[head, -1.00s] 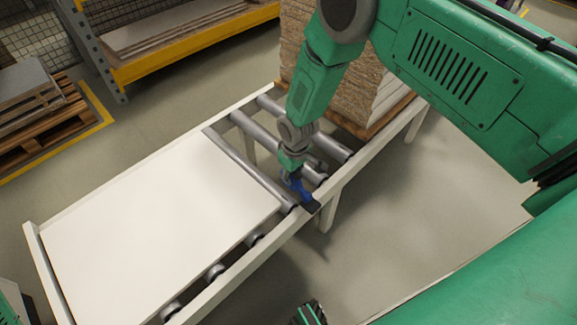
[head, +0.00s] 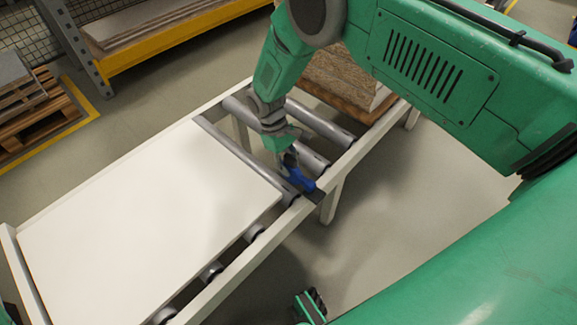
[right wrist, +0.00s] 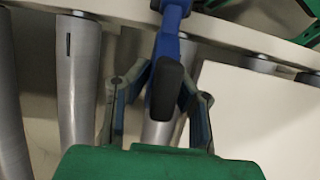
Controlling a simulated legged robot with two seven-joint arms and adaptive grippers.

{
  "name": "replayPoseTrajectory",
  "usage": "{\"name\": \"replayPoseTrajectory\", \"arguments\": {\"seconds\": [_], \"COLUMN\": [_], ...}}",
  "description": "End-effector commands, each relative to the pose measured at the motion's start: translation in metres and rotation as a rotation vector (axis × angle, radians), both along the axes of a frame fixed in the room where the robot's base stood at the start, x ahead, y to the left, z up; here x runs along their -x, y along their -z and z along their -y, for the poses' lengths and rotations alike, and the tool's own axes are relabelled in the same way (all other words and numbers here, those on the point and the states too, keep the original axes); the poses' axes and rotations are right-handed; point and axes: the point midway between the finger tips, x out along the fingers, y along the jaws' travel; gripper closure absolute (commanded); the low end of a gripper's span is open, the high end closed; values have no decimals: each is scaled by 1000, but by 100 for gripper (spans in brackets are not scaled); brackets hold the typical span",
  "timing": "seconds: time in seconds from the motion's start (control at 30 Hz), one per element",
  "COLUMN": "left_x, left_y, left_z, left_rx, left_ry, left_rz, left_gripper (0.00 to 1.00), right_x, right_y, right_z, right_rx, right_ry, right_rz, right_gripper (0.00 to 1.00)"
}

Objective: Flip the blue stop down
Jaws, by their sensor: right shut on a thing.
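The blue stop (head: 301,180) is a short blue lever on a dark mount at the near rail of the roller table. It leans from the rail inward and up over the rollers. My right gripper (head: 289,158) is shut on its upper end. In the right wrist view, the blue arm of the stop (right wrist: 171,35) runs down to a dark end piece between the two fingers of the right gripper (right wrist: 160,88). The exact contact is partly hidden. My left gripper does not show.
A white panel (head: 140,215) lies on the rollers left of the stop. Bare rollers (head: 318,125) lie under and beyond my right gripper. A stack of boards (head: 345,75) stands at the far end of the table. The floor (head: 420,190) to the right is clear.

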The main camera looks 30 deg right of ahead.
Motion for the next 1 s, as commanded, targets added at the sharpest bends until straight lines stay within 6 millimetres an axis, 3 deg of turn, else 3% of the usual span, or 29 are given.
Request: {"name": "replayPoseTrajectory", "arguments": {"seconds": [0.23,0.27,0.3,0.67,0.77,1.0], "left_x": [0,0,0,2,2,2], "left_y": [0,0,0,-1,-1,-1], "left_z": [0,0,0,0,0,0], "left_rx": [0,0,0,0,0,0], "left_ry": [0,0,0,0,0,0], "left_rz": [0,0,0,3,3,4], "left_gripper": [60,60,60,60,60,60], "right_x": [-3,-3,-3,-2,-6,-23], "right_y": [1,1,1,-3,-14,-60], "right_z": [-2,-2,-2,-1,-3,-9], "right_rx": [-4,-4,-4,-2,-2,-3], "right_ry": [0,0,0,0,0,-1], "right_rz": [11,11,10,6,8,8], "right_gripper": [100,72,66,66,66,66]}}
